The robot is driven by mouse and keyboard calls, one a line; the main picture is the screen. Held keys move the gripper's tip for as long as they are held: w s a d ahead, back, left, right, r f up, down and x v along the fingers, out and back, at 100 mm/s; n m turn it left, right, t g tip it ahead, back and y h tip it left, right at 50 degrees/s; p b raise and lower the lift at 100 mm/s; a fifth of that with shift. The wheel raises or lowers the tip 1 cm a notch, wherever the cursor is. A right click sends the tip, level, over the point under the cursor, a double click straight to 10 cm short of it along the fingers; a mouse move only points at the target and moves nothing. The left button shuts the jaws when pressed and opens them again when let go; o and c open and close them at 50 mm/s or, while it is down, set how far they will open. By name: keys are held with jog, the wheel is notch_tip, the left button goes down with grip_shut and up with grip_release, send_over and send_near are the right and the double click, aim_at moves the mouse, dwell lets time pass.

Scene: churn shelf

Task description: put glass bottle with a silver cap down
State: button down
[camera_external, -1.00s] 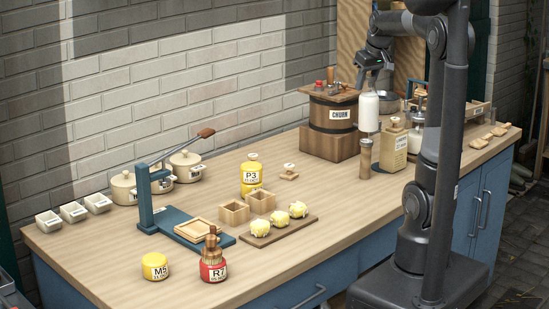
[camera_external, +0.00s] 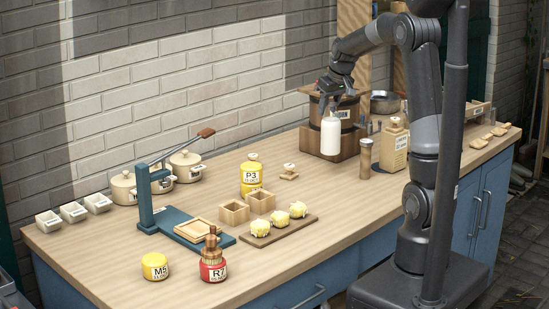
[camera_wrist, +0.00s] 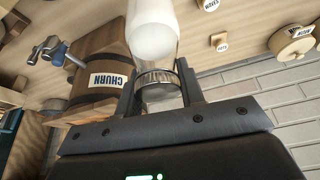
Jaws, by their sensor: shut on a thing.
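The glass bottle (camera_external: 330,137), filled with white, hangs upright below my gripper (camera_external: 332,100) in the external view, in front of the wooden churn. My gripper is shut on its upper end. In the wrist view my gripper (camera_wrist: 161,92) has its two dark fingers on either side of the bottle neck, and the bottle (camera_wrist: 152,45) reaches away toward the top edge. The bottle's base appears above the counter in the external view, but the exact gap is hard to tell.
The churn (camera_external: 349,114) stands on a wooden base (camera_external: 345,148) close behind the bottle. Left of the bottle are a small stamp (camera_external: 289,172) and a yellow P3 jar (camera_external: 251,178). Bare counter (camera_external: 325,185) lies in front.

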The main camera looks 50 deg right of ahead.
aim_at(328, 128)
jog(key=shift+f, duration=3.55)
jog(key=c, duration=0.9)
grip_release()
jog(key=shift+f, duration=0.2)
jog(key=shift+c, duration=0.2)
jog(key=shift+r, duration=0.1)
